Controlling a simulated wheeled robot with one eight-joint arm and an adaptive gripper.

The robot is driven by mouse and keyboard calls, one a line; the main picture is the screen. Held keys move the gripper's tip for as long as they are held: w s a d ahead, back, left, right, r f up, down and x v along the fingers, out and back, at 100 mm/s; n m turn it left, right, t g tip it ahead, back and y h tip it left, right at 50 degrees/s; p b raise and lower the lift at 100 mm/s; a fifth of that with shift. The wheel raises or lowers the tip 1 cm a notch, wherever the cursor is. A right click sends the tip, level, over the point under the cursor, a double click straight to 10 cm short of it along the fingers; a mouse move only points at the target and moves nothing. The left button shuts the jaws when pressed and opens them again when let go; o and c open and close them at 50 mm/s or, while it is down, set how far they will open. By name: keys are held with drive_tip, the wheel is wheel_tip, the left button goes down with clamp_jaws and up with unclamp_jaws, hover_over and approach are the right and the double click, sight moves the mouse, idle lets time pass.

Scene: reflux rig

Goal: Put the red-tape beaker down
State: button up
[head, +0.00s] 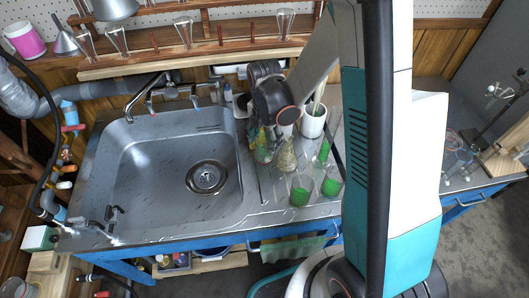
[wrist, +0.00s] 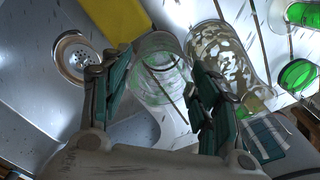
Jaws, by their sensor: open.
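My gripper (wrist: 150,92) is open, with one finger on each side of a clear glass beaker (wrist: 160,62). The beaker looks empty apart from a green tint near its base. It stands on the steel counter beside the sink, and I cannot make out red tape on it. I cannot tell whether either finger touches the glass. In the head view my gripper (head: 266,136) reaches down over the counter right of the sink, and the beaker (head: 263,156) shows partly behind the flask.
A speckled conical flask (head: 286,157) stands close to the right finger. Two beakers of green liquid (head: 301,191) (head: 332,183) stand nearer the front edge. A white pot (head: 313,122) is behind. A yellow item (wrist: 112,22) lies near the sink (head: 160,185), whose basin is empty.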

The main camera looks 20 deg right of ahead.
drive_tip(key=shift+f, duration=0.2)
drive_tip(key=c, duration=1.2)
drive_tip(key=shift+r, duration=0.1)
